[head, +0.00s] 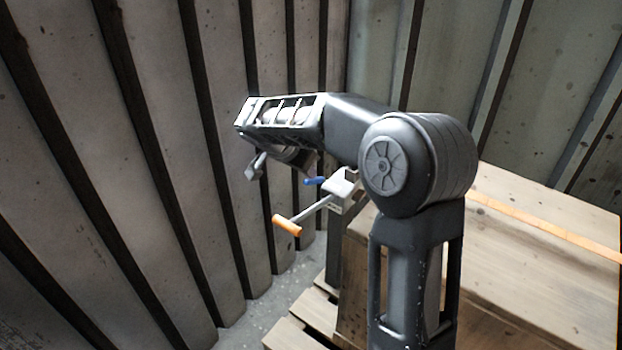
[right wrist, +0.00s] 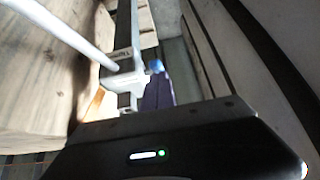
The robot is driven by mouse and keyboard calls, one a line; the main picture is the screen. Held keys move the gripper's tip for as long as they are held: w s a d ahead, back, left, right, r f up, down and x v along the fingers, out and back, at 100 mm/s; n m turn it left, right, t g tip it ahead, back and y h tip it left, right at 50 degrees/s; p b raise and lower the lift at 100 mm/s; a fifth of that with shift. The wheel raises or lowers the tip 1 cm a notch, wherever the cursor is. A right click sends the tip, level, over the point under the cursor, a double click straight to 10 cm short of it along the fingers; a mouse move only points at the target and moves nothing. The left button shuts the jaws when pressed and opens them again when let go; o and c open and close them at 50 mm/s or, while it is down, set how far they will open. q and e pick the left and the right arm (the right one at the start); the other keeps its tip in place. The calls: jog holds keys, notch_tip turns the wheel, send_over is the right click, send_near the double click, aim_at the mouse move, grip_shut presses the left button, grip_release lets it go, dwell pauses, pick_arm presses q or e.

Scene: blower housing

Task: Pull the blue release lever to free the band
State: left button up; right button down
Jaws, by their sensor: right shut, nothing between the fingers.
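The blue release lever (head: 314,181) is a short blue bar beside a grey metal bracket (head: 340,187), under my right forearm. In the right wrist view the blue lever (right wrist: 156,66) shows small beside the bracket (right wrist: 123,78). The orange band (head: 545,228) runs across the top of a wooden crate and disappears behind my arm. My right gripper (head: 255,167) hangs above and left of the lever, apart from it; it is shut and empty. Its fingers are only partly visible. My left gripper is out of view.
A grey rod with an orange handle (head: 286,225) sticks out left from the bracket, below my gripper. The wooden crate (head: 540,285) stands on a pallet (head: 293,334). Ribbed metal walls (head: 160,130) stand close on the left and behind. A strip of floor shows between wall and pallet.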

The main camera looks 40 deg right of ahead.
jog(key=shift+s+a+f, duration=0.1)
jog(key=shift+a+f, duration=0.2)
jog(key=shift+a, duration=0.05)
jog(key=shift+d, duration=0.1)
jog(key=shift+w+d+r, duration=0.2)
jog(key=shift+w+d, duration=0.05)
jog(key=shift+d, duration=0.4)
jog(key=shift+d+r, duration=0.1)
jog(key=shift+r, duration=0.05)
jog(key=shift+d+r+p, duration=0.1)
jog(key=shift+r+p, duration=0.15)
jog(key=shift+p, duration=0.15)
jog(key=r, duration=0.1)
jog(key=d+r+p, duration=0.1)
jog(key=r+p, duration=0.1)
jog(key=shift+w+d+r, duration=0.2)
jog(key=shift+w+d, duration=0.05)
jog(key=shift+d, duration=0.1)
jog(key=a+f+p+v, duration=0.1)
jog(key=p+v, duration=0.1)
jog(key=v, duration=0.7)
jog(key=shift+s+a, duration=0.2)
jog(key=shift+a, duration=0.3)
